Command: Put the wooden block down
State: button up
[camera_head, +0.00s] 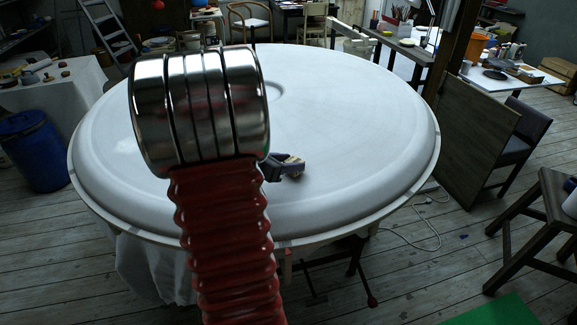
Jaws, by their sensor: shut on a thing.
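My gripper (286,171) shows as a small dark shape just right of my arm's metal rings, over the front part of the large round white plaster table (340,120). It is shut on the wooden block (295,162), a small pale piece at the jaws. The block is low, at or just above the white surface; I cannot tell whether it touches. My red ribbed arm and its metal rings hide the left part of the gripper and part of the table.
The round top is otherwise bare, with a raised rim. A blue barrel (32,155) stands at left by a cloth-covered table (70,85). A wooden panel (470,140) and a dark chair (520,140) stand at right. A stool (545,205) is at front right.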

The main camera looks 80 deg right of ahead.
jog(key=shift+f, duration=0.4)
jog(key=o, duration=1.1)
jog(key=shift+f, duration=0.1)
jog(key=shift+c, duration=0.2)
jog(key=v, duration=1.2)
